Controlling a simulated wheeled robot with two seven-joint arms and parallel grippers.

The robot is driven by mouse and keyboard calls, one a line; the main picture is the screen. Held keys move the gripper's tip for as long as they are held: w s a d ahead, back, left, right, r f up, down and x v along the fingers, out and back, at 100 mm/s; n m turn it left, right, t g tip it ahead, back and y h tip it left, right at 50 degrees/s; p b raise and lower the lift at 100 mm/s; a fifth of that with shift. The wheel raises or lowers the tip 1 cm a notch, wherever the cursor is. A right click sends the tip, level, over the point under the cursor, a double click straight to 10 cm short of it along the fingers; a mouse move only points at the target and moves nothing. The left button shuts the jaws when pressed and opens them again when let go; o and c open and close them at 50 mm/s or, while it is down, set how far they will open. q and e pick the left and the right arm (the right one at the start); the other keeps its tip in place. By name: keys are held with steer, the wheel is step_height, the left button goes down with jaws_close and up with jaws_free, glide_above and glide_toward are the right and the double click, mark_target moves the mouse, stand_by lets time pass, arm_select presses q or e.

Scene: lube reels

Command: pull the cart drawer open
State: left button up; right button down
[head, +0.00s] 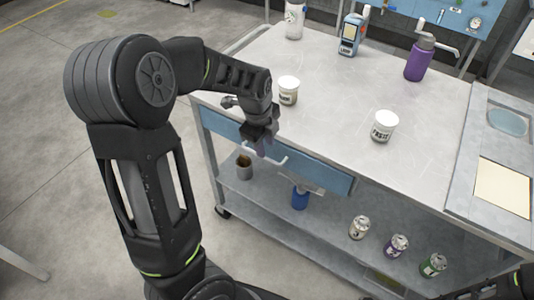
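The cart (330,95) has a grey top and a blue drawer front (325,178) under its near edge. The drawer looks closed, with its front roughly in line with the cart's edge. A pale bar handle (277,158) sticks out from the drawer front. My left gripper (260,148) points down at the handle's left part, touching it or very close. The fingers overlap the handle, and I cannot tell whether they are closed around it.
The lower shelf (325,222) holds a blue bottle (300,198) and several cans. Open floor lies left of the cart.

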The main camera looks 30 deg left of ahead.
mark_target(267, 160)
arm_select(q)
steer(key=f, duration=0.3)
steer(key=w+f, duration=0.1)
steer(key=f, duration=0.1)
steer(key=shift+f, duration=0.3)
steer(key=shift+c, duration=0.5)
jaws_close()
stand_by(0.6)
